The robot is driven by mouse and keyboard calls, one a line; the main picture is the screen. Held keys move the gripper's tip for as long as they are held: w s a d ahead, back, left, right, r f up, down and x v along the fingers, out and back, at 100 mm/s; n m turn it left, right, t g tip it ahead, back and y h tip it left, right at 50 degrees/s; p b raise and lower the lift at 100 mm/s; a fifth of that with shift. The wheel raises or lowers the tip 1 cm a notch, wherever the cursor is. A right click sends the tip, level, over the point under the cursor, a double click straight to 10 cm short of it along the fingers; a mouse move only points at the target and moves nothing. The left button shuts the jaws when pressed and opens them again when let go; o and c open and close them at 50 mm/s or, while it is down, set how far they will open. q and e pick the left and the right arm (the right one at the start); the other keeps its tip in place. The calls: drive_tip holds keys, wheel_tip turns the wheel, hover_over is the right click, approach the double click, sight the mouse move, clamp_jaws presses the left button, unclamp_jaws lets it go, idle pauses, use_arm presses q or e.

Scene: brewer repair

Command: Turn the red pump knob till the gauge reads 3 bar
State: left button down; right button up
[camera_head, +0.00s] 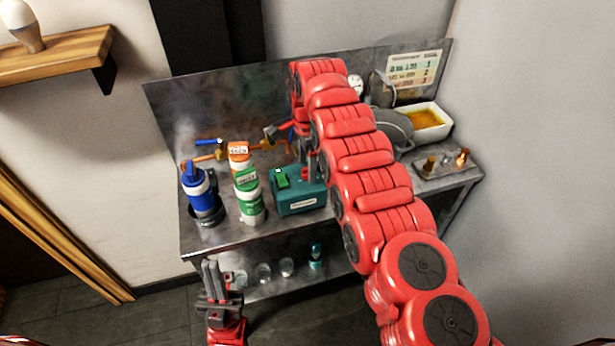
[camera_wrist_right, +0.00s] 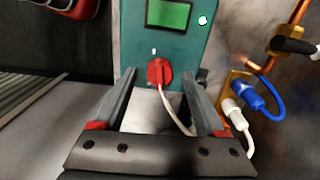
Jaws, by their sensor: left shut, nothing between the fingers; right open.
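The red knob (camera_wrist_right: 158,72) sits on the front of a teal box (camera_wrist_right: 181,48) in the right wrist view, below a lit green display (camera_wrist_right: 169,14). My right gripper (camera_wrist_right: 160,82) is open, with its fingers on either side of the knob; whether they touch it I cannot tell. In the head view the teal box (camera_head: 300,203) stands on the bench, and my right arm reaches in over its right side. A small white round dial (camera_head: 355,85) shows behind my right arm; its reading is too small to make out. My left gripper (camera_head: 213,278) is shut and empty in front of the bench.
A blue bottle-like device (camera_head: 200,190) and a white-green canister (camera_head: 247,185) stand left of the box. A white tray (camera_head: 437,132) with orange contents is at the right. In the wrist view, blue (camera_wrist_right: 246,95) and white (camera_wrist_right: 233,113) plugs sit right of the fingers.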

drive_tip(key=shift+f, duration=0.5)
clamp_jaws()
drive_tip(key=shift+d, duration=0.1)
